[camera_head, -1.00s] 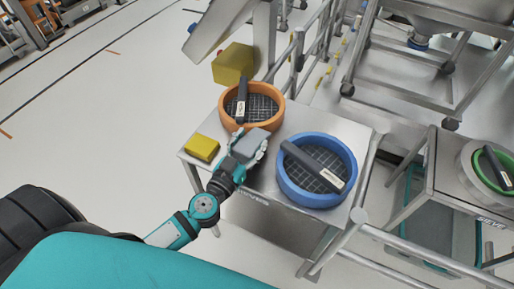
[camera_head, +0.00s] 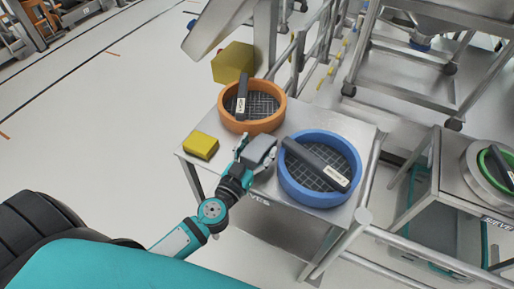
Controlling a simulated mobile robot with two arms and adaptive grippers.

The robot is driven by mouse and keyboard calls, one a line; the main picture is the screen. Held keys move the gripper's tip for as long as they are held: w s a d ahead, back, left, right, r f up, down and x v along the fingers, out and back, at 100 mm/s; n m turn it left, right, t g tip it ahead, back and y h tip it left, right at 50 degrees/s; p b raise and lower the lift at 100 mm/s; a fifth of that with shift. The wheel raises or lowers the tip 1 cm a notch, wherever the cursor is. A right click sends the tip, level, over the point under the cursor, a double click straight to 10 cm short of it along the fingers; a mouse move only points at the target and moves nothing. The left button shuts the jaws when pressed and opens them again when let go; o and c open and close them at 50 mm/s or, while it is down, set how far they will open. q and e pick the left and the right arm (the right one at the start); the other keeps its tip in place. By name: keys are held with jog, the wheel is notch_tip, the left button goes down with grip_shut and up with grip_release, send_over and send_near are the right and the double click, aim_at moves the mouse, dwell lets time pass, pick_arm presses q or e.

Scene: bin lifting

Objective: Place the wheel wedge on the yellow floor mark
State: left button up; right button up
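My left gripper (camera_head: 256,160) is above the front edge of the steel table (camera_head: 222,172), between the orange and blue sieves. Its fingers are around a small grey block (camera_head: 260,149), which it appears to hold; whether this is the wheel wedge I cannot tell. A yellow block (camera_head: 201,145) lies on the table's left corner, apart from the gripper; it could also be the wedge. I cannot make out a clear yellow floor mark. My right gripper is not in view.
An orange sieve (camera_head: 227,119) and a blue sieve (camera_head: 299,191), each with a dark bar across it, stand on the table. A yellow bin-like object (camera_head: 233,62) is behind it. A side table (camera_head: 450,183) and metal frames crowd the right. The floor at left (camera_head: 100,110) is open.

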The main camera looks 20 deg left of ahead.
pick_arm(q)
jog(key=shift+o, duration=1.2)
